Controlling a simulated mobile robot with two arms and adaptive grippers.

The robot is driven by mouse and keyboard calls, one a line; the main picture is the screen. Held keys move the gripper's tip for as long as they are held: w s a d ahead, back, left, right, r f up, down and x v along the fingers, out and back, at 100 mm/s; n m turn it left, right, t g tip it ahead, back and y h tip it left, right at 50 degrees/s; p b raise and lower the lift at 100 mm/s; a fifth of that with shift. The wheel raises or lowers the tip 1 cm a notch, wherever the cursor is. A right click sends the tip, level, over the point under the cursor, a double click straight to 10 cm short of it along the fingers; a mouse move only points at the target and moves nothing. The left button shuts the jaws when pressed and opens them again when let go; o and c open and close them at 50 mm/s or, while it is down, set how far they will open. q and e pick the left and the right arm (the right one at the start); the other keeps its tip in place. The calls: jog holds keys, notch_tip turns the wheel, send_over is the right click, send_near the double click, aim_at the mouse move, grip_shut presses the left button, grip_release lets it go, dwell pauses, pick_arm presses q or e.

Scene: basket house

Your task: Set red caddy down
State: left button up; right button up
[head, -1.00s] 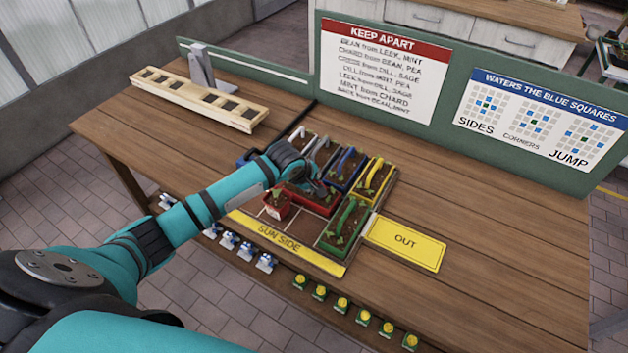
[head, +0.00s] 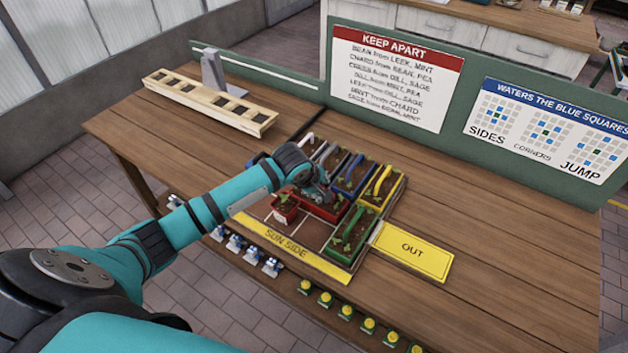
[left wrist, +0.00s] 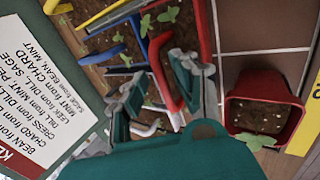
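The red caddy (head: 327,212) is a long red box of soil with seedlings and a curved handle. It is in the planting tray, between the blue and green caddies and a small red pot. My left gripper (head: 318,190) is low over it and hides part of it. In the left wrist view, the two fingers of my left gripper (left wrist: 158,92) are spread apart. The red handle (left wrist: 160,72) runs between them with gaps visible. The red caddy's wall (left wrist: 205,32) shows beyond the right finger. My right gripper is in neither view.
Blue (head: 350,177), yellow (head: 402,190) and green (head: 345,254) caddies crowd close by. The small red pot (head: 285,211) stands in front, near the yellow SUN SIDE strip (head: 318,262). The yellow OUT plate (head: 430,262) and bare bench lie to the right.

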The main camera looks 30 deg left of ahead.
pick_arm(q)
jog(key=v, duration=1)
jog(key=shift+r, duration=0.1)
